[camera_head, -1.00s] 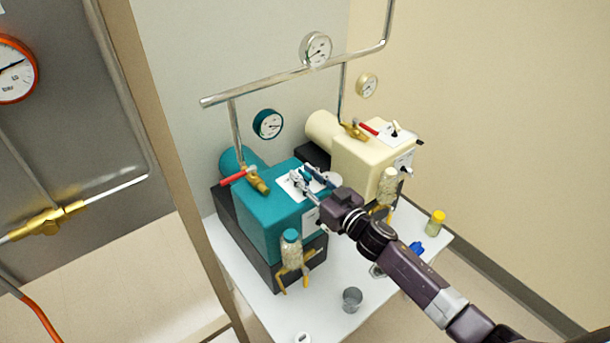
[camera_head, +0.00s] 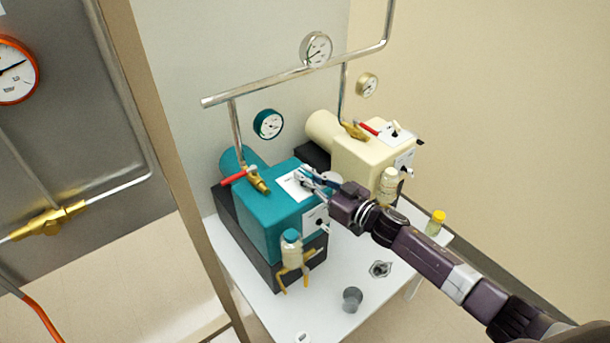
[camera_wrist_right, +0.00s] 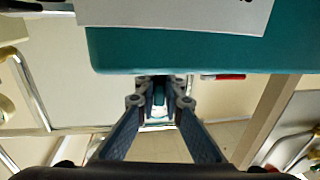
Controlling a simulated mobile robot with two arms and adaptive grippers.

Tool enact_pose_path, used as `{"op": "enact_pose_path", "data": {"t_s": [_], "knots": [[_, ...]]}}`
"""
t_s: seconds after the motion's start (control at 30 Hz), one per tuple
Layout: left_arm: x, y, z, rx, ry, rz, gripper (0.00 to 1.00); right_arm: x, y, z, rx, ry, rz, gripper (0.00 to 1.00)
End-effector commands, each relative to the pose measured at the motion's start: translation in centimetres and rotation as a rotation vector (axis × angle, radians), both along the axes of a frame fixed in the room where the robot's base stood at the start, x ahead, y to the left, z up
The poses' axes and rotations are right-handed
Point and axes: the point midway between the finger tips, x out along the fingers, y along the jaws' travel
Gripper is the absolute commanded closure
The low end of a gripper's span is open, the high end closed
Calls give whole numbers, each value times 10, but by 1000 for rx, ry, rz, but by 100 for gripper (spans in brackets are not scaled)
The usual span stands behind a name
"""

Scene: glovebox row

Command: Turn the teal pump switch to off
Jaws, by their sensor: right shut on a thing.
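The teal pump (camera_head: 262,217) stands on a dark base on the white table. On its top is a white switch plate (camera_head: 293,188). My right gripper (camera_head: 307,178) reaches in from the right, its fingertips at this plate. It is shut on the small switch there, which the fingers mostly hide, so I cannot tell which way the switch points. In the right wrist view, the fingers (camera_wrist_right: 159,90) come together just beside the teal pump's edge (camera_wrist_right: 190,50), with a white label (camera_wrist_right: 175,14) above. My left gripper is not in view.
A cream pump (camera_head: 365,160) with its own switch plate stands behind to the right. The teal pump carries a red-handled brass valve (camera_head: 257,180) and a bottle (camera_head: 291,250) in front. A grey cup (camera_head: 352,299) and a yellow-capped jar (camera_head: 436,223) stand on the table (camera_head: 320,320).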

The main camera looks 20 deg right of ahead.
Motion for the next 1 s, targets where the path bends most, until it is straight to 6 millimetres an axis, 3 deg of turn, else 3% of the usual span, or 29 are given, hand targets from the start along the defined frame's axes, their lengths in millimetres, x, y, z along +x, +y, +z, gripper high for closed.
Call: {"op": "enact_pose_path", "data": {"t_s": [0.5, 1.0], "knots": [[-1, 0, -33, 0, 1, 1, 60, 1, -2, -2, -2, -2, 311, 100], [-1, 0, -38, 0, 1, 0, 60, 0, 0, 0, 0, 0, 369, 100]]}}
